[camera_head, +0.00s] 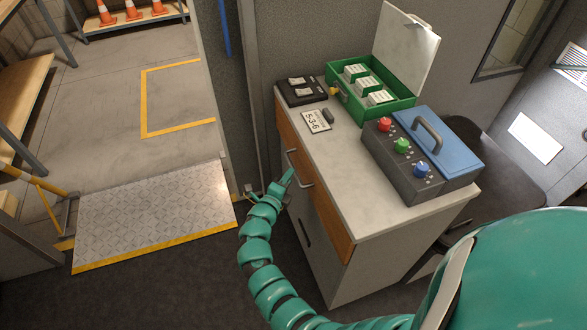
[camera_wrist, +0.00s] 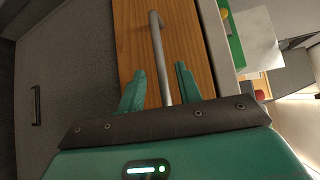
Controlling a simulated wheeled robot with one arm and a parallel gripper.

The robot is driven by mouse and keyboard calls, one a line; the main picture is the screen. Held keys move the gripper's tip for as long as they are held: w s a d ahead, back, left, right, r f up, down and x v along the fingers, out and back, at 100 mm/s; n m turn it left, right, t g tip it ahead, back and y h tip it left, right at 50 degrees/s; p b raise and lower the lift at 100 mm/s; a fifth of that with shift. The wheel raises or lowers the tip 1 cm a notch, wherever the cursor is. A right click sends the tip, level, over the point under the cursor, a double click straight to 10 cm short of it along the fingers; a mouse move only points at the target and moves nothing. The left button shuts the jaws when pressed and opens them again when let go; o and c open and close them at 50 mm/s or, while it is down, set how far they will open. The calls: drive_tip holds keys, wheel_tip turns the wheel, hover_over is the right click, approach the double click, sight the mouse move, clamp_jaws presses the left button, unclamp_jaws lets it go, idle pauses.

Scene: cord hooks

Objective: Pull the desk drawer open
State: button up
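The desk drawer has a wooden front (camera_head: 321,206) below the grey desktop and looks shut. Its metal bar handle (camera_head: 299,168) is on the front's left part. My gripper (camera_head: 289,181) is at the handle, at the end of my green segmented arm. In the wrist view, the handle (camera_wrist: 160,60) runs down between the two green fingers of my gripper (camera_wrist: 160,85). The fingers stand apart, with gaps on both sides of the bar. The wooden front (camera_wrist: 188,50) lies behind them. The lower end of the handle is hidden by my gripper.
On the desktop stand a grey box with coloured knobs (camera_head: 404,170), an open green case (camera_head: 372,100), a black tray (camera_head: 302,92) and a card marked S-3-6 (camera_head: 317,122). A metal ramp plate (camera_head: 150,212) lies left of the desk. Dark floor in front of the desk is clear.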

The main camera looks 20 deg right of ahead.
drive_tip(key=shift+x, duration=2.55)
clamp_jaws()
